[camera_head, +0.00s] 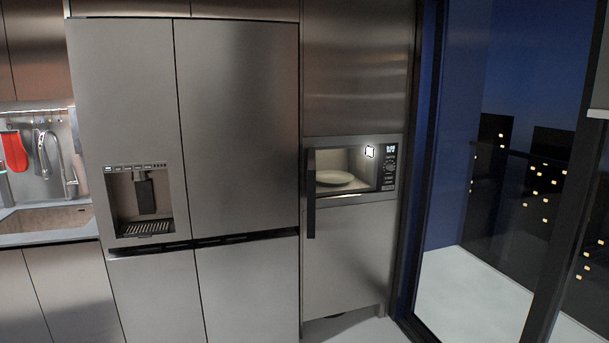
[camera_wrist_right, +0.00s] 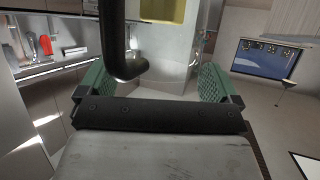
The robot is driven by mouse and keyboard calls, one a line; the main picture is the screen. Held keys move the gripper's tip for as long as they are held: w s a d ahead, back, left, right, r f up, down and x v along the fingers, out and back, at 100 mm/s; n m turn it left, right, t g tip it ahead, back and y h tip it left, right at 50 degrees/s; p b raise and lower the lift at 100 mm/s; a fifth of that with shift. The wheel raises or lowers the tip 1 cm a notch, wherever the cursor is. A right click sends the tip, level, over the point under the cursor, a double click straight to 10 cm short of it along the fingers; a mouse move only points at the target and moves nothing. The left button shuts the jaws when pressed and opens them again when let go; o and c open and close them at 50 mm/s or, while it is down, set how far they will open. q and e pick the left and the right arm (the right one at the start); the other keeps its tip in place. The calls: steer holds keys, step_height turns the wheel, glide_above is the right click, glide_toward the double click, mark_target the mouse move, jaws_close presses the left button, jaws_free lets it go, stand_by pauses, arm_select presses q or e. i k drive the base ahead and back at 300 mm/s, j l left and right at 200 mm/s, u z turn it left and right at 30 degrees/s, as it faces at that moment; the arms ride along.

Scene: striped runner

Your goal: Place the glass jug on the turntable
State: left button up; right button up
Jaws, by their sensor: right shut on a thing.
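The turntable (camera_head: 336,178) is a pale round plate inside the lit microwave (camera_head: 352,155) in the head view. The microwave door (camera_head: 311,192) stands open at its left side, seen nearly edge-on. In the right wrist view my right gripper (camera_wrist_right: 155,82) has its green-padded fingers wide apart, shut on the glass jug. A dark, rounded, handle-like part (camera_wrist_right: 124,45) shows between the fingers; the clear glass is hard to make out. Neither the jug nor a gripper shows in the head view. My left gripper is out of view.
A tall steel fridge (camera_head: 235,130) stands left of the microwave column. A sink (camera_head: 45,218) with hanging utensils is at the far left. A glass door frame (camera_head: 560,230) stands to the right. The turntable looks empty.

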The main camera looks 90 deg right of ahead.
mark_target(336, 177)
steer(key=k+l+z, duration=0.1)
steer(key=l+z, duration=0.25)
steer(key=l, duration=0.2)
steer(key=l+z, duration=0.35)
steer(key=l, duration=0.25)
steer(key=l+z, duration=0.3)
steer(key=l, duration=0.3)
steer(key=i+l+z, duration=0.1)
steer(key=l+z, duration=0.25)
steer(key=l, duration=0.25)
steer(key=i+l+z, duration=0.15)
steer(key=l+z, duration=0.2)
steer(key=l, duration=0.2)
